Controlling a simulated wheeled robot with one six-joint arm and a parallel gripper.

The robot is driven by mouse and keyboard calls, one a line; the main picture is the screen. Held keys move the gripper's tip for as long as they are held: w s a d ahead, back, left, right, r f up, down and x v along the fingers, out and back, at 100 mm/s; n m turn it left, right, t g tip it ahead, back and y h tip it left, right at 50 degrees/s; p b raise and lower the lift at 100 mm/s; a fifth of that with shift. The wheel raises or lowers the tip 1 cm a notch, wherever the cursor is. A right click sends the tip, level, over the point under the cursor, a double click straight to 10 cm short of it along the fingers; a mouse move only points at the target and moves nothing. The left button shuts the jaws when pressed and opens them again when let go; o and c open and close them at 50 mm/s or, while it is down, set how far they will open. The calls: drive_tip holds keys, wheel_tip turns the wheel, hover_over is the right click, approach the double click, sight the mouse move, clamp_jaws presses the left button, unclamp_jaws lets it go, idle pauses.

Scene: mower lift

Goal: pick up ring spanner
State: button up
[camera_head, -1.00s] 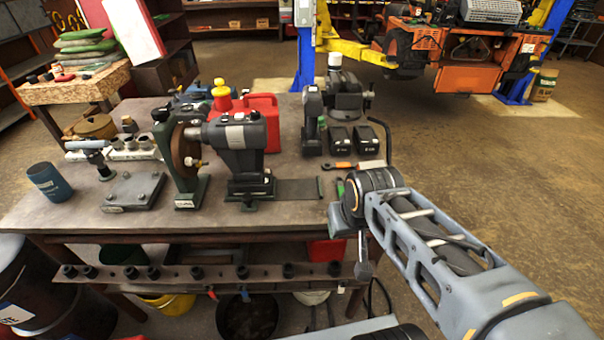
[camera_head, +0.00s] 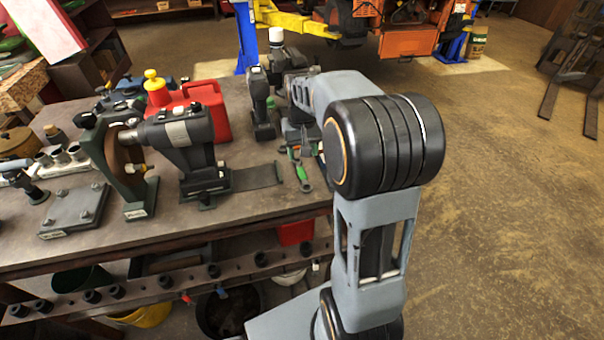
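A small green and grey tool (camera_head: 303,173) lies near the right front part of the workbench (camera_head: 225,225), right of a dark flat strip. It may be the ring spanner, but it is too small to be sure. My arm's large black joint stands just right of it and covers part of the bench's right end. My gripper seems to be around the small dark and green parts behind that joint, over the bench's right end. Its fingers cannot be made out clearly, nor whether they hold anything.
A bench grinder (camera_head: 185,150) stands left of the tool. A red can (camera_head: 208,105) and a cordless drill (camera_head: 261,105) stand behind. A flat plate (camera_head: 75,208) with bolts is at left. A lower rail (camera_head: 180,282) with several sockets runs along the front. Open floor lies right.

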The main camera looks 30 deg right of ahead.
sight(302, 175)
drive_tip(key=shift+f+p, duration=0.35)
drive_tip(key=shift+f, duration=4.05)
drive_tip(key=shift+c, duration=0.4)
clamp_jaws()
drive_tip(key=shift+r, duration=0.2)
drive_tip(key=shift+r, duration=0.55)
drive_tip(key=s+a+r+b, duration=0.1)
drive_tip(key=s+a+r, duration=0.1)
drive_tip(key=s+r, duration=0.3)
drive_tip(key=s+a+r+b, duration=0.1)
drive_tip(key=s+a+r, duration=0.1)
drive_tip(key=s+r, duration=0.4)
drive_tip(key=shift+s+a+r, duration=0.3)
drive_tip(key=shift+s+a, duration=0.1)
drive_tip(key=shift+s, duration=0.75)
